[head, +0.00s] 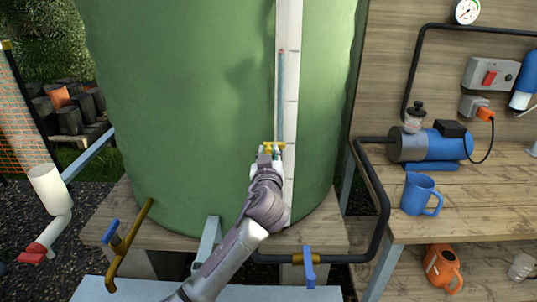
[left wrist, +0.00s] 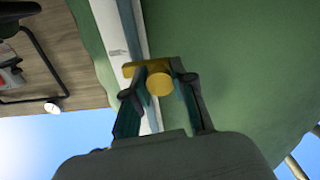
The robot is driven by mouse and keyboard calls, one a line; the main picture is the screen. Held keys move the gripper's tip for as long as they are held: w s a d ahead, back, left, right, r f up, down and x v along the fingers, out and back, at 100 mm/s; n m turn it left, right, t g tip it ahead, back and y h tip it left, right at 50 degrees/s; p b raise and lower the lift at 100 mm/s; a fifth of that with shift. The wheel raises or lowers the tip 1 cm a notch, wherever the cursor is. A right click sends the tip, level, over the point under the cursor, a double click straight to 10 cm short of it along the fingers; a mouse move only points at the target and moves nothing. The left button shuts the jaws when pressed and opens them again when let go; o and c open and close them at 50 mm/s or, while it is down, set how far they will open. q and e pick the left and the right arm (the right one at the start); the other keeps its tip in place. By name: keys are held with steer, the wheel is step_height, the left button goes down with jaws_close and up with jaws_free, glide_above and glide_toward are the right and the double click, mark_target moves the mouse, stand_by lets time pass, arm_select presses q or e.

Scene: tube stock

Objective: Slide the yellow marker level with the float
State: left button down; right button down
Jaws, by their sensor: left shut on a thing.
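The yellow marker (head: 281,144) sits low on the white gauge board (head: 293,75) on the front of the green tank (head: 170,110). In the left wrist view the marker shows as a yellow bar with a round knob (left wrist: 160,83). My left gripper (head: 268,153) is shut on the marker, with one finger on each side of the knob in the left wrist view (left wrist: 161,88). The small red float (head: 282,51) is at the top of the bluish liquid column in the sight tube (head: 280,95), well above the marker. My right gripper is not in view.
A blue pump (head: 447,143) and a blue mug (head: 419,194) stand on the right bench. A dark pipe (head: 378,200) runs beside the tank. Blue-handled taps (head: 308,265) are below the tank. The board above the marker is clear up to the float.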

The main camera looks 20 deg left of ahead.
mark_target(268, 149)
arm_select(q)
step_height(268, 149, up, 24)
steer(key=p, duration=1.4)
steer(key=shift+r, duration=0.15)
steer(key=c, duration=0.9)
jaws_free()
steer(key=v, duration=0.7)
steer(key=shift+s+d, duration=0.1)
steer(key=shift+s, duration=0.2)
